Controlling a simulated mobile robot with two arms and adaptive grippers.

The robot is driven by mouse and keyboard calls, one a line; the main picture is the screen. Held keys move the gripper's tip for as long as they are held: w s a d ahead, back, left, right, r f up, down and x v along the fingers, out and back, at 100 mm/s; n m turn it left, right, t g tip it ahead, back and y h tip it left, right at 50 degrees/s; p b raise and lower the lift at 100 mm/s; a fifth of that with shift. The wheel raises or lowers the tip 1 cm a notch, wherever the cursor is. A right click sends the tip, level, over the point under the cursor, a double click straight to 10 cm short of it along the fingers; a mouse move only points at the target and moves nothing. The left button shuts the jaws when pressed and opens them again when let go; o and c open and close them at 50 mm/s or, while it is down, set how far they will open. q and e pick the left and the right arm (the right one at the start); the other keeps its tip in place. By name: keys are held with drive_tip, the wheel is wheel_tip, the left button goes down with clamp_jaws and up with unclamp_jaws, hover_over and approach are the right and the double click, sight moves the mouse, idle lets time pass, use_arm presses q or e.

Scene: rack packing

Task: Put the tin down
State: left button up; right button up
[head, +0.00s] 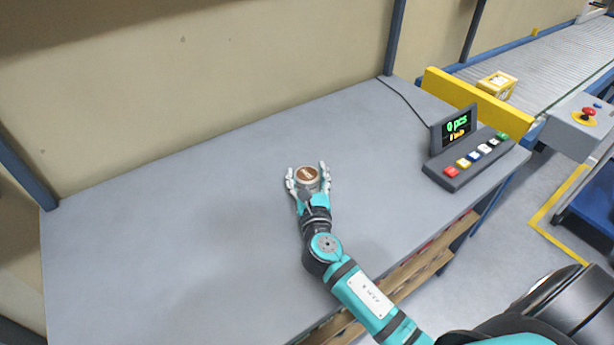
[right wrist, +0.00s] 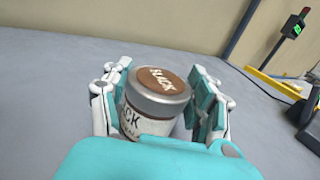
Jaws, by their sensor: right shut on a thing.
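The tin (head: 307,175) is a small round can with a brown top and a silvery rim. In the right wrist view the tin (right wrist: 157,98) stands upright, and its lid and side label read "BLACK". My right gripper (head: 308,174) is shut on it, with one finger on each side. The fingers of my right gripper (right wrist: 160,100) also show in the right wrist view. The tin is over the middle of the grey table (head: 180,230); I cannot tell if its base touches the surface. My left gripper is not in view.
A button panel with a small display (head: 468,150) stands at the table's right end. Behind it are a yellow barrier (head: 478,103), a roller conveyor (head: 540,55) and a yellow box (head: 497,86). A wall runs along the back. The table left of the tin is clear.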

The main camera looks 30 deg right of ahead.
drive_tip(key=shift+f, duration=0.1)
drive_tip(key=o, duration=1.3)
drive_tip(key=shift+o, duration=0.2)
